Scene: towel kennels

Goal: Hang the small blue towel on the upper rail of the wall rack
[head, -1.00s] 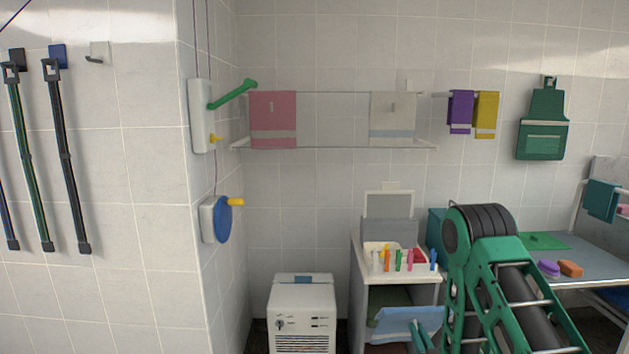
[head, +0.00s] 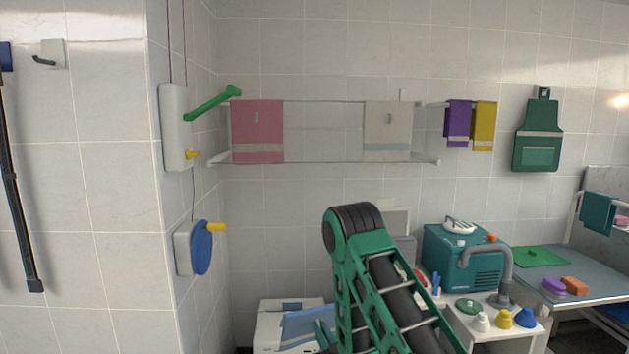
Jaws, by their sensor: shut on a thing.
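The small blue towel (head: 303,326) shows at the bottom of the head view, in front of a white box-shaped unit. My gripper (head: 322,334) is shut on the towel at its right side, mostly hidden behind my green arm. The wall rack has an upper rail (head: 325,102) and a lower rail (head: 325,162). A pink towel (head: 257,130) hangs at the left of the upper rail and a pale grey towel (head: 387,130) at its right. Between them the upper rail is bare. The blue towel is well below the rack.
A green lever (head: 212,103) sticks out near the rack's left end. Purple (head: 457,122) and yellow (head: 483,125) towels hang just right of the rack. A teal machine (head: 465,260) stands on a white cart at lower right. The wall below the rack is clear.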

